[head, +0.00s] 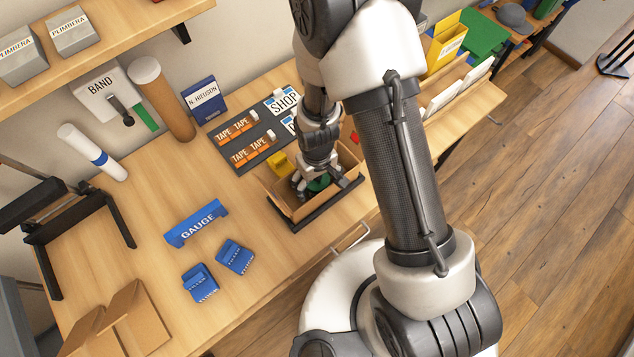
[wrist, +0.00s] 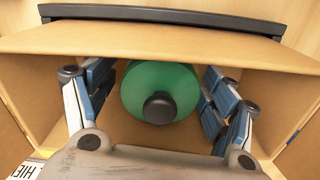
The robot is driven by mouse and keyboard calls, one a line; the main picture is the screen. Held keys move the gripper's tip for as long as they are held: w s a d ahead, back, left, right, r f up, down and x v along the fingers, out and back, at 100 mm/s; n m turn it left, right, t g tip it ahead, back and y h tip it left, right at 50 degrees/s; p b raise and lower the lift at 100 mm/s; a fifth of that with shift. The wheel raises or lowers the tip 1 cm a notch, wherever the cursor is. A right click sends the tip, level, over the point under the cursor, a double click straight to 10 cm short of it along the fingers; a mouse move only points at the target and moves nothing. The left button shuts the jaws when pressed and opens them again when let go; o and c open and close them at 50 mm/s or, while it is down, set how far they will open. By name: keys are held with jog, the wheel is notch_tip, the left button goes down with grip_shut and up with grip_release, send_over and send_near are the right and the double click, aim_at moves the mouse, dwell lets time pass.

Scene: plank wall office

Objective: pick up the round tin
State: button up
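The round tin is a green round thing with a dark knob on top (wrist: 160,85). It stands inside an open cardboard box and shows in the head view (head: 318,183) as a small green patch under my gripper. My gripper (head: 320,182) points down into the box. In the wrist view its two fingers (wrist: 160,95) stand on either side of the tin, close to its sides, and look open around it. Any contact is hard to make out. The tin's lower part is hidden.
The box (head: 297,214) has walls close around my fingers. A yellow thing (head: 280,164) is beside my gripper. A dark mat (head: 262,138) with tape packs lies behind left. The tabletop between is clear.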

jog(key=c, duration=1.2)
